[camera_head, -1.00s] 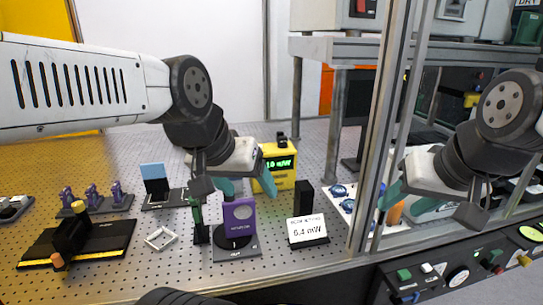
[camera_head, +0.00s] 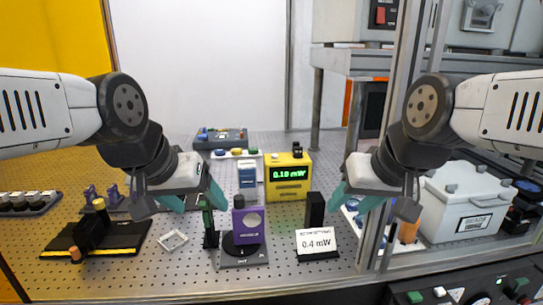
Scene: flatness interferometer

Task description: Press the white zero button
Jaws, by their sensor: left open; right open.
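A small white button (camera_head: 439,292) is on the dark control panel (camera_head: 398,288) at the bottom right, beside a green button (camera_head: 415,297). The frame's bottom edge cuts the panel off, and any label on the white button is too small to read. My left gripper (camera_head: 192,199) is open and empty above the perforated bench, left of the purple mount. My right gripper (camera_head: 356,198) is open and empty, above and left of the panel and well apart from the white button.
A yellow power meter (camera_head: 288,190), a purple mount (camera_head: 239,222) and a card reading 0.4 mW (camera_head: 317,243) stand on the perforated bench (camera_head: 180,275). A metal frame post (camera_head: 381,190) rises near my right gripper. A white lidded box (camera_head: 468,205) is at the right.

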